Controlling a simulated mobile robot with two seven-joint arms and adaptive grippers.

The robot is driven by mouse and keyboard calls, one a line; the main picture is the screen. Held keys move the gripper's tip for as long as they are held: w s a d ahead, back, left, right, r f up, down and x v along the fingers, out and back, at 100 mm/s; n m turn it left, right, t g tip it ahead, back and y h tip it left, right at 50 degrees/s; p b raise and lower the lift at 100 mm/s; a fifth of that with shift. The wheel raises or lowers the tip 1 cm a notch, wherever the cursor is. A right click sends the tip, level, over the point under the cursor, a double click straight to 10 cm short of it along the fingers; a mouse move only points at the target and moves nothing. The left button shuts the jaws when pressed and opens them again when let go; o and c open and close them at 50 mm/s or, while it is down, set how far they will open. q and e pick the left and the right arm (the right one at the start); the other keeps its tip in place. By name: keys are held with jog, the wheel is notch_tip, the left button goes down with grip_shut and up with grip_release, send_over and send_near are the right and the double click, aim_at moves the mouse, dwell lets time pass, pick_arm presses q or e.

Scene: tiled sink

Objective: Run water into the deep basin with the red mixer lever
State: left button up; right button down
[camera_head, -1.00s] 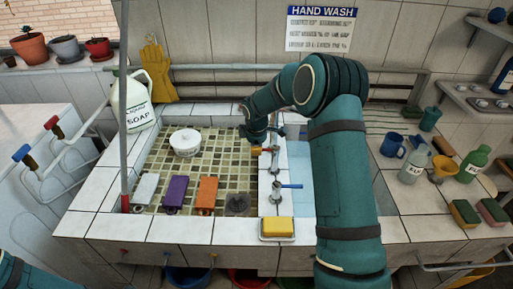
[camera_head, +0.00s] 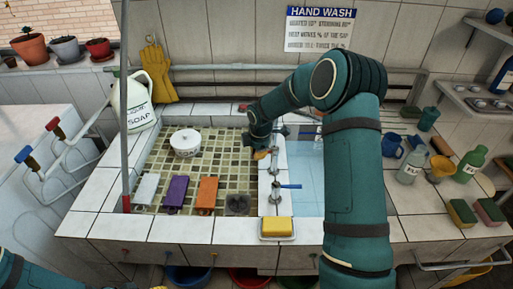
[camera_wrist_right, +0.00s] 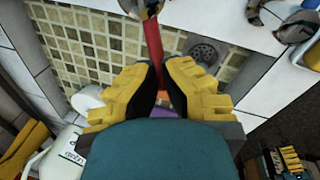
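The red mixer lever (camera_wrist_right: 152,40) shows in the right wrist view, running from a chrome tap body at the top edge down between the fingers of my right gripper (camera_wrist_right: 157,68). The black finger pads are close on both sides of it; I cannot tell whether they grip it. In the head view my right gripper (camera_head: 260,153) is low at the rear mixer (camera_head: 277,145), largely hidden by my wrist. The deep basin (camera_head: 306,190), pale blue inside, lies right of the divider, partly behind my arm. I see no clear water stream. My left gripper is out of view.
A front tap with a blue lever (camera_head: 290,186) stands on the divider near a yellow sponge (camera_head: 277,228). The tiled shallow basin (camera_head: 225,165) holds a white tub (camera_head: 186,142) and sponges. Bottles and a blue mug (camera_head: 391,145) stand on the right counter.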

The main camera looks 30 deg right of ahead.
jog(key=s+d+n+y+p, duration=0.1)
jog(key=s+n+y+p, duration=0.1)
jog(key=s+n+p, duration=0.4)
jog(key=shift+d+f+n+g+p, duration=0.25)
jog(key=shift+n+p, duration=0.5)
jog(key=shift+n, duration=1.45)
jog(key=c, duration=1)
grip_release()
jog(key=shift+w, duration=0.1)
jog(key=shift+r, duration=0.1)
jog(key=v, duration=1.2)
